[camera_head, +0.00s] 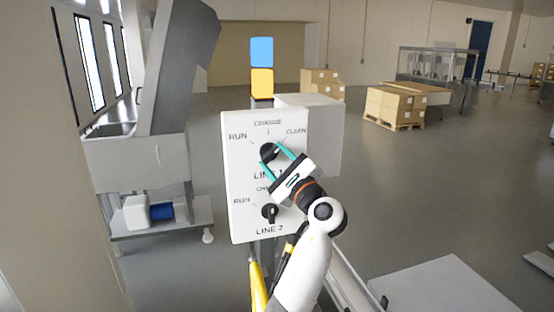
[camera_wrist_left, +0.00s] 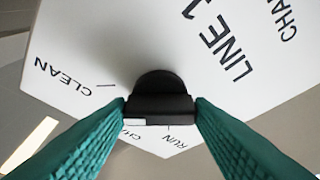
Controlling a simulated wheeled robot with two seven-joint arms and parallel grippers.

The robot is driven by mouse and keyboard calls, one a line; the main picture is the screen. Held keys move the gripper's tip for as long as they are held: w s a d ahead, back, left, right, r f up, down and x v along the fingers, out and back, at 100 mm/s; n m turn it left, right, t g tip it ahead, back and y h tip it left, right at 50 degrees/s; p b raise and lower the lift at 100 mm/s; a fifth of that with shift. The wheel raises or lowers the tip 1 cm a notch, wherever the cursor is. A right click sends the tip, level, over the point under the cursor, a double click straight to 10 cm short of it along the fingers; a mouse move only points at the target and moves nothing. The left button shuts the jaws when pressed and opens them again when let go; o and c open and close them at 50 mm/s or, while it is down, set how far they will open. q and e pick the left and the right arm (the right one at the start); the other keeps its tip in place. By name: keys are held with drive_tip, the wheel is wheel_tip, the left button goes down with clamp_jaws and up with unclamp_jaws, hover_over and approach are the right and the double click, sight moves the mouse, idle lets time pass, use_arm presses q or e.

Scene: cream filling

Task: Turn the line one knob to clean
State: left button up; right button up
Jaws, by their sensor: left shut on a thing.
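The white control panel (camera_head: 238,180) stands upright in front of me, with the line one knob (camera_head: 268,152) on its upper half. RUN, CHANGE and CLEAN are printed around that knob from left to right. My left gripper (camera_head: 271,151) has its teal fingers shut on the knob. In the left wrist view the black knob (camera_wrist_left: 160,98) sits between both fingertips of the gripper (camera_wrist_left: 161,110). A white mark on the knob shows beside the left fingertip, near the partly hidden CHANGE label. The exact setting is hard to tell. My right gripper is not in view.
The black line two knob (camera_head: 270,213) is just below, close to my wrist. A grey machine (camera_head: 140,160) stands left. Cartons (camera_head: 395,105) are far back.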

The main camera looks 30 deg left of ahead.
use_arm(q)
drive_tip(key=shift+r, duration=0.35)
drive_tip(key=shift+c, duration=0.2)
drive_tip(key=o, duration=1)
drive_tip(key=shift+a+f, duration=0.1)
drive_tip(key=shift+f, duration=0.15)
wheel_tip(320, 180, up, 10)
drive_tip(key=b, duration=0.3)
drive_tip(key=shift+w+a, duration=0.1)
